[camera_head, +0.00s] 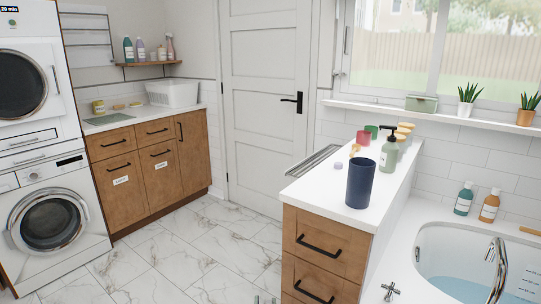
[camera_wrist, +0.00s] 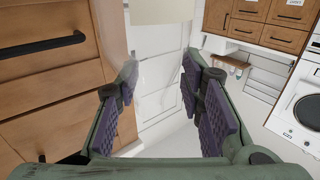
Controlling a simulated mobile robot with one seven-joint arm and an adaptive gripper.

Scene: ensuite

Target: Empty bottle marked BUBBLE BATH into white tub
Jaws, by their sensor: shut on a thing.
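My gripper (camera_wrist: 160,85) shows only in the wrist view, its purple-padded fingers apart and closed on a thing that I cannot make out. A pale block (camera_wrist: 160,10) shows beyond the fingertips; whether it is the held thing is unclear. No label reads BUBBLE BATH legibly. A teal bottle (camera_head: 463,201) and an amber bottle (camera_head: 489,207) stand upright on the bath rim. A green pump bottle (camera_head: 389,155) stands on the island top. A white plastic tub (camera_head: 172,93) sits on the far counter; a white bathtub (camera_head: 425,245) holding water is at lower right.
A navy cup (camera_head: 360,183) stands near the front of the island top (camera_head: 325,188), with small cups behind it. Several bottles stand on a wall shelf (camera_head: 150,64). Washing machines (camera_head: 50,220) are at left.

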